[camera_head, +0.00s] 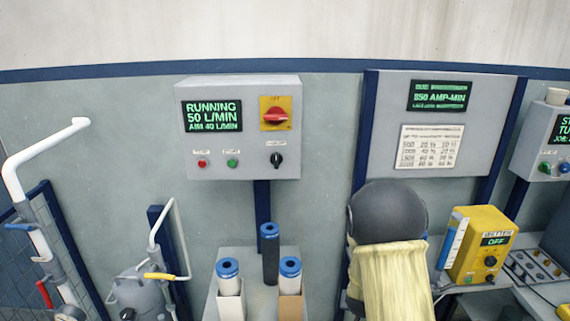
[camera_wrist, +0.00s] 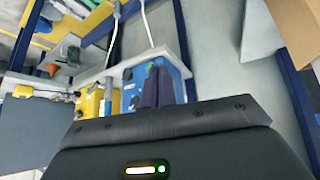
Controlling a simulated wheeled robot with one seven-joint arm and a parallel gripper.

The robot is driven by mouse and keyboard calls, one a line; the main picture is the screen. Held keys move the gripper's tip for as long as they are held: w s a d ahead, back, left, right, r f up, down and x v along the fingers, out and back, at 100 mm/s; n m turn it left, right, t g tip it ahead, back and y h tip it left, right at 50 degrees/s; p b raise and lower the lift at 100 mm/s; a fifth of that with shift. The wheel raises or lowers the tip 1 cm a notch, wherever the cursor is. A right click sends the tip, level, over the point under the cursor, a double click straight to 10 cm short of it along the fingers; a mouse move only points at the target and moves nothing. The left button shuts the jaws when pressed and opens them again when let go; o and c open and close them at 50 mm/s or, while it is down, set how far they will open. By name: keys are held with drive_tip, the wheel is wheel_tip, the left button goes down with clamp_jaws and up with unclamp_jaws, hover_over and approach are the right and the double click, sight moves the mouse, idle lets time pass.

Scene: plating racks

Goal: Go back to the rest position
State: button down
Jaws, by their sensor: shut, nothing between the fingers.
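My gripper (camera_wrist: 158,84) shows in the wrist view as two dark fingers side by side beyond the dark wrist housing. The fingers are shut together with nothing between them. A blue box lies behind them, and I cannot tell how far off it is. In the head view my own arm, a dark rounded joint with a cream link, rises at the lower middle right and covers part of the bench. My gripper is not visible in the head view.
A grey control box (camera_head: 238,160) reading RUNNING 50 L/MIN hangs on the wall. Below it, blue-capped cylinders (camera_head: 270,255) stand on a grey stand. A yellow meter (camera_head: 482,250) is right of my arm. White pipes (camera_head: 45,150) stand at left. A grey panel (camera_head: 425,105) is behind.

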drive_tip(key=s+a+r+n+g+y, duration=0.1)
drive_tip(key=s+a+r+g, duration=0.1)
drive_tip(key=s+r, duration=0.4)
drive_tip(key=s+a+r+n+g+y, duration=0.2)
drive_tip(key=s+a+r, duration=0.2)
drive_tip(key=s, duration=0.9)
wheel_tip(320, 180, up, 2)
drive_tip(key=shift+a+n, duration=0.15)
drive_tip(key=shift+n, duration=0.15)
idle(3.8)
